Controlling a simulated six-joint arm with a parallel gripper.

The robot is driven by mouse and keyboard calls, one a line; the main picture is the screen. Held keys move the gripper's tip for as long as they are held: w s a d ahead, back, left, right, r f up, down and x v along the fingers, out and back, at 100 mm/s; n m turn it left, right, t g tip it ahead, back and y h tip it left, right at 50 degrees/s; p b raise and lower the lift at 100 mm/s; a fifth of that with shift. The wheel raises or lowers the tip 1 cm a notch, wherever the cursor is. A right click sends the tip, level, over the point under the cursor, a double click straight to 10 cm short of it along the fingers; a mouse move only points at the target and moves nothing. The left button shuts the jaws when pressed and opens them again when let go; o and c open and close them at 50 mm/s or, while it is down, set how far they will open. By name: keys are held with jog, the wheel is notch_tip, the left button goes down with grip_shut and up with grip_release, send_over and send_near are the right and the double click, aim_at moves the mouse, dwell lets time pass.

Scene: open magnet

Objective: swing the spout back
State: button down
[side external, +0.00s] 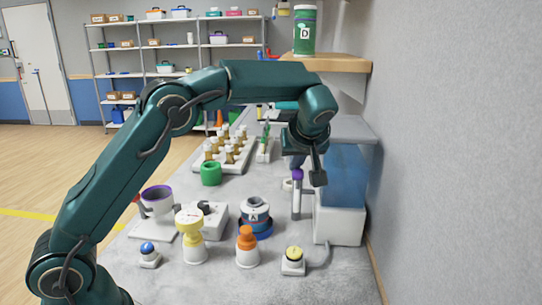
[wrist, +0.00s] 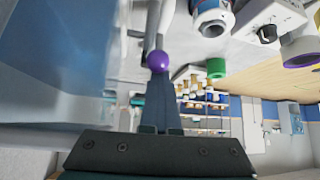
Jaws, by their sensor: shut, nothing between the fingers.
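The spout is a grey metal pipe (side external: 296,203) standing beside the blue water tank (side external: 345,178), with a purple part (side external: 297,174) near its top. In the wrist view the purple knob (wrist: 158,61) shows as a ball, with grey pipe (wrist: 153,28) running up from it. My gripper (side external: 318,178) is shut and empty, pointing down just right of the purple part in the side view. In the wrist view its closed fingers (wrist: 159,85) end right at the knob. I cannot tell whether they touch it.
The wall is close on the right. A dark blue canister (side external: 255,214), an orange-topped bottle (side external: 247,247) and a yellow button (side external: 293,256) stand left of and in front of the pipe. A green ring (side external: 210,173) and a vial rack (side external: 222,155) are farther back.

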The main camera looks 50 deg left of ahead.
jog(key=shift+d, duration=0.15)
jog(key=v, duration=0.4)
jog(key=shift+s+d+r, duration=0.2)
jog(key=shift+r, duration=0.2)
